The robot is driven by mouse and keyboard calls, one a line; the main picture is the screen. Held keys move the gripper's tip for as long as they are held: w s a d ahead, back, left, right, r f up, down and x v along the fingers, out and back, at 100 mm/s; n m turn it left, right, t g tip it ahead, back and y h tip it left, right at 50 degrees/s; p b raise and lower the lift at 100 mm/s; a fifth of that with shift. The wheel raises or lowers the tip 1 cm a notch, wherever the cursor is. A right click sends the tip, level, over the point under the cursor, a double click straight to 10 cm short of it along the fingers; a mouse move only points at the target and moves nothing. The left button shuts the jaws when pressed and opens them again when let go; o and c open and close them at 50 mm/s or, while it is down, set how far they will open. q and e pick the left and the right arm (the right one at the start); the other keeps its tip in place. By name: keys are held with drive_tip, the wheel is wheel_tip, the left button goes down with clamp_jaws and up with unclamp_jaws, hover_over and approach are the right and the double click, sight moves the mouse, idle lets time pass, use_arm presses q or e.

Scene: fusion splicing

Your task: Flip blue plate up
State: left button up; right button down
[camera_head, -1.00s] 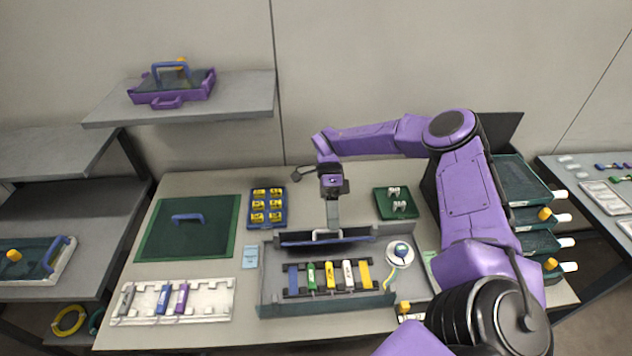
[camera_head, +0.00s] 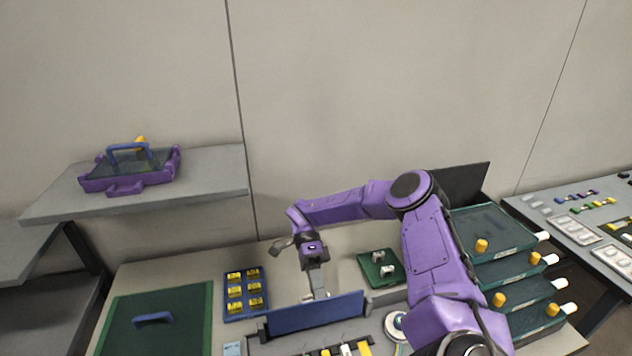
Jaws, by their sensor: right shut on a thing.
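The blue plate (camera_head: 318,313) is a long flat panel at the back edge of the grey tray (camera_head: 262,338). It stands tilted up, its broad blue face toward me. My right gripper (camera_head: 318,293) reaches down behind the plate at its upper middle and is shut on its white handle (camera_head: 308,298), which is mostly hidden behind the plate. Coloured pieces (camera_head: 346,349) lie in the tray, cut off by the lower frame edge. My left gripper is not in view.
A blue tray of yellow pieces (camera_head: 261,303) stands left of the gripper. A green tray (camera_head: 393,279) with white pieces is to the right. Stacked dark green trays (camera_head: 490,232) stand at right.

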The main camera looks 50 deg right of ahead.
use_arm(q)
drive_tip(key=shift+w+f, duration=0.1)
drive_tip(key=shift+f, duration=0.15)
use_arm(e)
drive_tip(key=shift+d+f, duration=0.4)
drive_tip(key=shift+f, duration=0.25)
drive_tip(key=c, duration=1.3)
unclamp_jaws()
drive_tip(key=shift+o, duration=0.6)
drive_tip(key=shift+w+f, duration=0.2)
drive_tip(key=shift+w, duration=0.15)
drive_tip(key=shift+w+d+f, duration=0.1)
drive_tip(key=shift+w+d, duration=0.1)
drive_tip(key=shift+w, duration=0.05)
drive_tip(key=shift+s+a+r, duration=0.1)
drive_tip(key=shift+s+r, duration=0.1)
drive_tip(key=shift+r, duration=0.05)
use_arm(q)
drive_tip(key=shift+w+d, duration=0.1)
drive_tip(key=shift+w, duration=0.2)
use_arm(e)
drive_tip(key=shift+f, duration=0.1)
drive_tip(key=shift+w, duration=0.1)
